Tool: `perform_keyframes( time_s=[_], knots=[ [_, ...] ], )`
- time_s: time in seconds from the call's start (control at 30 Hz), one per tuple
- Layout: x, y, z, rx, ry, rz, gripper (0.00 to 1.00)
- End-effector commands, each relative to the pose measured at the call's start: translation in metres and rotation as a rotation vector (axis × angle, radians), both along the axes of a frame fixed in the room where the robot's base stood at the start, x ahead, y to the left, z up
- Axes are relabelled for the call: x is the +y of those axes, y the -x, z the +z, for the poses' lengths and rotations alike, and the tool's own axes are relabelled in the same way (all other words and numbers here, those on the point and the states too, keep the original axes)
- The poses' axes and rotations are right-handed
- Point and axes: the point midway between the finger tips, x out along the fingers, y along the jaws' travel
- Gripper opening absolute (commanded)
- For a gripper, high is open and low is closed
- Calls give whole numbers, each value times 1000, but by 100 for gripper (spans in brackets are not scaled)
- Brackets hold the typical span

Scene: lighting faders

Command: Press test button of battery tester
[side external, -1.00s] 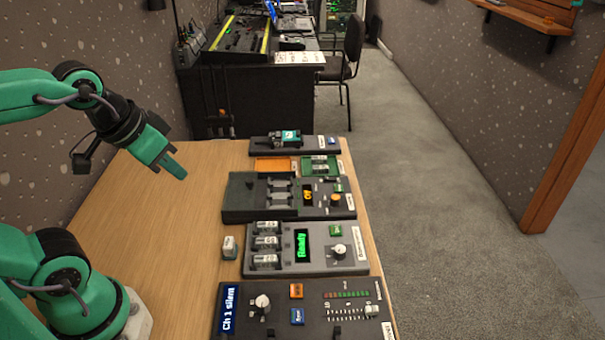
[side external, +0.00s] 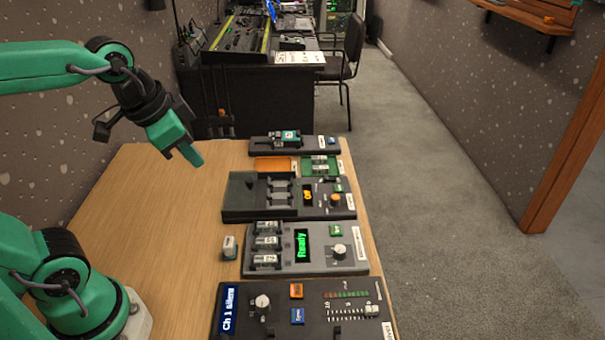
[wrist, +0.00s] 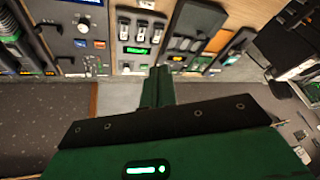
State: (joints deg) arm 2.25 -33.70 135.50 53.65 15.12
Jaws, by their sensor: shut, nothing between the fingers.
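Several control panels stand in a row along the table, and I cannot read which label names the battery tester. The grey panel (side external: 287,262) holds several small cells in slots and has a green "Ready" display (side external: 303,245), a green button (side external: 337,231) and a white knob. The far panel (side external: 264,146) carries a teal-and-black part and a blue button (side external: 332,140). My gripper (side external: 197,159) is shut and empty, high over the table's left side, apart from every panel. Its closed fingers (wrist: 158,88) show in the wrist view, with the panels beyond them.
A dark panel (side external: 240,208) with an orange display and knob stands behind the grey one. An orange tray (side external: 273,164) and a green tray (side external: 332,171) lie behind that. A loose cell (side external: 229,247) stands left of the grey panel. The table's left side is bare.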

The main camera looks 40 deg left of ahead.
Motion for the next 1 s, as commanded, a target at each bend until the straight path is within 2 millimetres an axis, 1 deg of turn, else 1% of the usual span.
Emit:
perform_keyframes(
  time_s=[0.03, 0.2, 0.47, 0.73, 1.0],
  knots=[
    [-2, -7, 2, 13, -18, -47, 0],
    [-10, -29, 7, 48, -82, -219, 0],
    [-25, -65, 10, 97, -172, -487, 0],
    [-42, -102, 5, 143, -252, -769, 0],
    [-63, -139, -7, 184, -321, -1056, 0]
  ],
)
